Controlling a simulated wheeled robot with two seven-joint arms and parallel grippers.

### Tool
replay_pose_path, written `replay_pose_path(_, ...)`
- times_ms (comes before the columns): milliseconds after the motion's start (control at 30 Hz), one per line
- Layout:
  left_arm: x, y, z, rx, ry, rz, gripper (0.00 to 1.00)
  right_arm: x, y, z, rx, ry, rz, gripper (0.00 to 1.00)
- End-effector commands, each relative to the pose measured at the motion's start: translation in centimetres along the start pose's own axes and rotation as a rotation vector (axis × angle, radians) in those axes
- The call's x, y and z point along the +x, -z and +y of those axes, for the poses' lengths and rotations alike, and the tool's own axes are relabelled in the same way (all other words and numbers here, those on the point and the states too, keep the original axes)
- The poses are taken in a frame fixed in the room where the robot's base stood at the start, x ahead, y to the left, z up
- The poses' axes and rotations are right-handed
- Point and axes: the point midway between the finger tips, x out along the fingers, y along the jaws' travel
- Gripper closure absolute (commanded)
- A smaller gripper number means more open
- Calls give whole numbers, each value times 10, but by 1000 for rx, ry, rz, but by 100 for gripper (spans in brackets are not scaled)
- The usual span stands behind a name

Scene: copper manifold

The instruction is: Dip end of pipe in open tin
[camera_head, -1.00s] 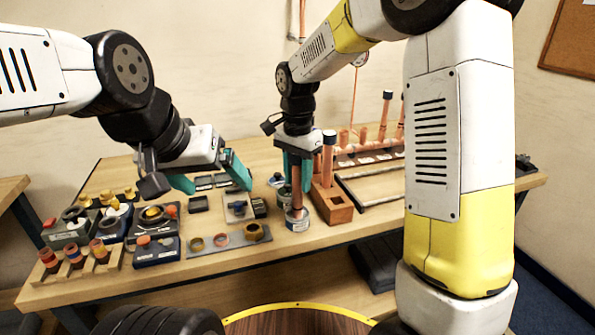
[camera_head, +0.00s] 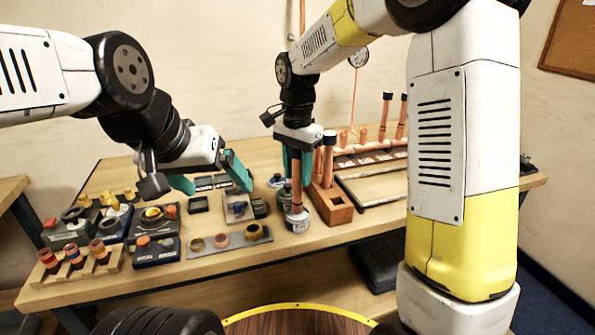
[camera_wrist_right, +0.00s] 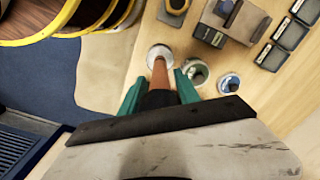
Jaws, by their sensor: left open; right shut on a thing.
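My right gripper (camera_head: 296,172) is shut on a copper pipe (camera_head: 296,197) that stands about upright. The pipe's lower end is at the mouth of the open tin (camera_head: 298,224) near the table's front edge. In the right wrist view the pipe (camera_wrist_right: 160,73) runs from a dark band between my fingers (camera_wrist_right: 153,92) to the white-rimmed tin (camera_wrist_right: 159,49). I cannot tell how deep its end sits, or whether it is just above the contents. My left gripper (camera_head: 213,182) is open and empty, over the table left of the pipe.
A wooden block (camera_head: 341,215) holding capped pipes stands close right of the tin. Other small tins (camera_wrist_right: 229,83) stand near it. A grey strip with rings (camera_head: 195,250) lies to the left, beside several small boxes. A rack of pipes (camera_head: 372,157) is behind right.

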Motion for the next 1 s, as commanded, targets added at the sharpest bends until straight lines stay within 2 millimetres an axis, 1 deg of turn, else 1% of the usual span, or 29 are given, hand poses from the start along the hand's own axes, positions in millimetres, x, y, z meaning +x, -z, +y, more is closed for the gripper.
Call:
replay_pose_path(200, 0, 0, 0, 0, 0, 0, 11, -19, 0, -1, 0, 2, 1, 100)
replay_pose_path(533, 0, 0, 0, 0, 0, 0, 11, -44, 0, 0, -1, 2, 1, 100)
replay_pose_path(700, 0, 0, 0, 0, 0, 0, 11, -50, 0, 0, -1, 1, 1, 100)
replay_pose_path(1000, 0, 0, 0, 0, 0, 0, 11, -50, 0, 0, 0, 1, 1, 100)
